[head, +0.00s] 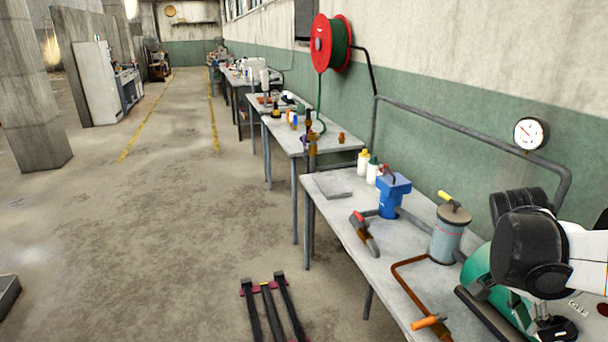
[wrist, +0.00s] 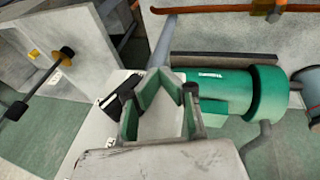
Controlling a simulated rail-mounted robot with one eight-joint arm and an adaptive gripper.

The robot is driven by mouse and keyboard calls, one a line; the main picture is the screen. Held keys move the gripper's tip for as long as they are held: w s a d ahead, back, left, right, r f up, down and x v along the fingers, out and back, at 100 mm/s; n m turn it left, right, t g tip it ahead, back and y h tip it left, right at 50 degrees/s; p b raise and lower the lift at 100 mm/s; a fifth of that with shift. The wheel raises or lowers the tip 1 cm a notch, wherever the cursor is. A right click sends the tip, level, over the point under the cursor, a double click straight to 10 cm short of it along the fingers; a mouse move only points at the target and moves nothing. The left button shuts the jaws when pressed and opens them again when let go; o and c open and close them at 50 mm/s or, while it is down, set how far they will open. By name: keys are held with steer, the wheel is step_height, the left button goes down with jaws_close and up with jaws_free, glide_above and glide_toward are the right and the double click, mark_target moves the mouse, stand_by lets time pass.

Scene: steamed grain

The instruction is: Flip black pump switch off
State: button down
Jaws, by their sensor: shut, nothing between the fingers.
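The green pump (wrist: 225,92) lies to the right of my gripper (wrist: 162,88) in the wrist view. Its green body also shows in the head view (head: 482,272), partly behind my arm. A black angular piece (wrist: 118,94), which looks like the switch, sits on a pale panel (wrist: 100,128) just left of my fingers. I cannot tell whether the fingers touch it or which way it is set. My gripper is shut and empty, pointing down beside the pump.
A long grey workbench (head: 345,222) runs along the wall. It bears a blue device (head: 392,195), a grey-blue cylinder (head: 447,240), a wrench-like tool (head: 364,238) and a copper pipe (head: 402,272). A pressure gauge (head: 530,133) is on the wall. The floor left of the bench has free room.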

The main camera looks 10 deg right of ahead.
stand_by(0.8)
steer(key=w+a+r, duration=0.2)
steer(key=w+r, duration=0.1)
steer(key=w, duration=0.2)
steer(key=w+a+r, duration=0.2)
steer(key=w+r, duration=0.1)
steer(key=w, duration=0.3)
steer(key=shift+w+a+p, duration=0.2)
steer(key=shift+a+p, duration=0.1)
steer(key=shift+a, duration=0.1)
steer(key=shift+r, duration=0.1)
